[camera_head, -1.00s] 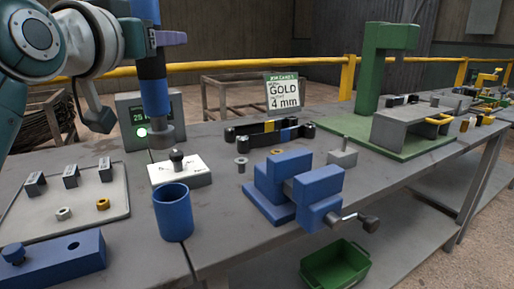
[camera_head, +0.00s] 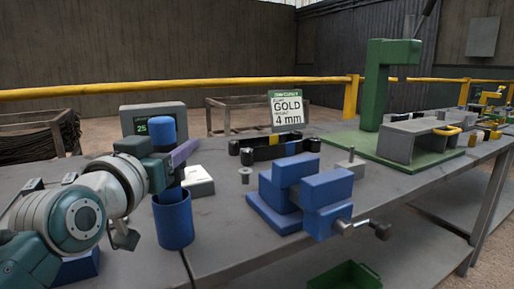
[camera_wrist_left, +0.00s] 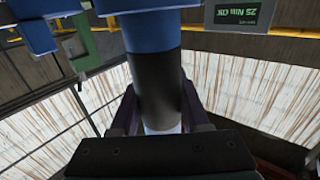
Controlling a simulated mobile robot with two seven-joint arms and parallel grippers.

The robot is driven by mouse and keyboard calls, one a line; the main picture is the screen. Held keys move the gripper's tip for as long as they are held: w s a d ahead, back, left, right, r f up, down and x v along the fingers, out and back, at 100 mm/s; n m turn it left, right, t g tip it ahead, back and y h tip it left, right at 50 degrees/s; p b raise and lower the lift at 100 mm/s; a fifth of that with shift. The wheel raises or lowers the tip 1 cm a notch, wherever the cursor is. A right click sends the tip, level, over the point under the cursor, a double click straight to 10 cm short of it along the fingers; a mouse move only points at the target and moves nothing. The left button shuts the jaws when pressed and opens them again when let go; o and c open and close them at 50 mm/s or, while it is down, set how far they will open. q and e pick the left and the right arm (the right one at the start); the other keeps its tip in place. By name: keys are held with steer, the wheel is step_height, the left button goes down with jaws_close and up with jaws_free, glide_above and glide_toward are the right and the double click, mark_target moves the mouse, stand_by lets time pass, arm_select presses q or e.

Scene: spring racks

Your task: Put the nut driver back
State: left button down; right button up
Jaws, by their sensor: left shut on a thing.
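The nut driver (camera_head: 162,128), a tall tool with a blue top and a dark lower part, is held upright by my left gripper (camera_head: 172,157). The gripper is shut on it. In the left wrist view the tool (camera_wrist_left: 155,85) shows a blue part and a black band between my fingers (camera_wrist_left: 158,112). A blue cup (camera_head: 173,222) stands on the bench directly below the tool. The tool's lower end is at the cup's rim; I cannot tell whether it is inside. My right gripper is not in view.
A blue vise (camera_head: 290,198) stands right of the cup. A white block (camera_head: 199,184) is behind the cup, and a display box (camera_head: 155,112) stands farther back. A sign (camera_head: 287,110) reads GOLD 4 mm. A green press (camera_head: 378,85) stands at the back right.

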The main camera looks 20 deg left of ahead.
arm_select(q)
steer(key=shift+r, duration=0.15)
steer(key=shift+c, duration=1.9)
jaws_free()
steer(key=shift+f, duration=0.25)
